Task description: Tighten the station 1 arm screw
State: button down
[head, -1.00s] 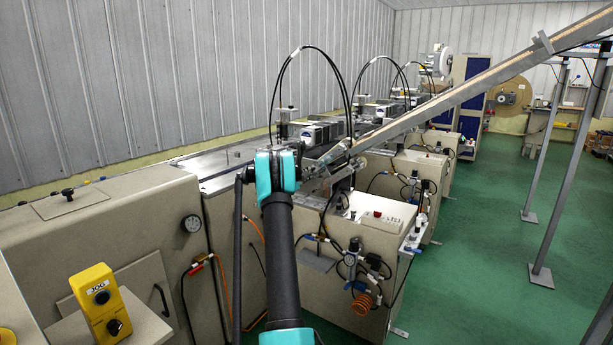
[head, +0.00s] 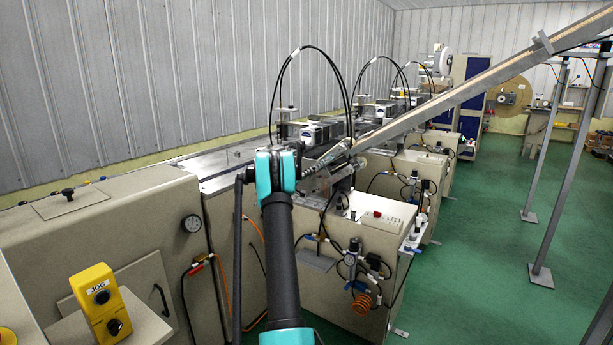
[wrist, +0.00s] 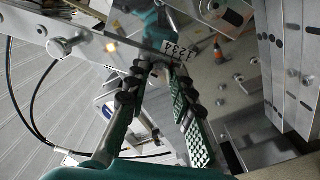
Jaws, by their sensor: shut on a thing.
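In the head view my gripper is largely hidden behind my arm's teal joint, beside the nearest station (head: 322,132).
A silver knob (wrist: 58,47) sticks out left of my fingers, with black cables curving below it. Metal blocks (wrist: 300,70) stand close on the right. In the head view a sloping chute (head: 460,92) passes above the stations.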

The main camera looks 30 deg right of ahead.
jog(key=m, duration=0.6)
jog(key=shift+f+m, duration=0.1)
jog(key=shift+m, duration=0.3)
dwell(0.4)
jog(key=c, duration=1.3)
grip_release()
jog(key=shift+a, duration=0.1)
jog(key=v, duration=1.1)
jog(key=shift+s+a, duration=0.15)
jog(key=shift+a, duration=0.25)
jog(key=shift+a, duration=0.1)
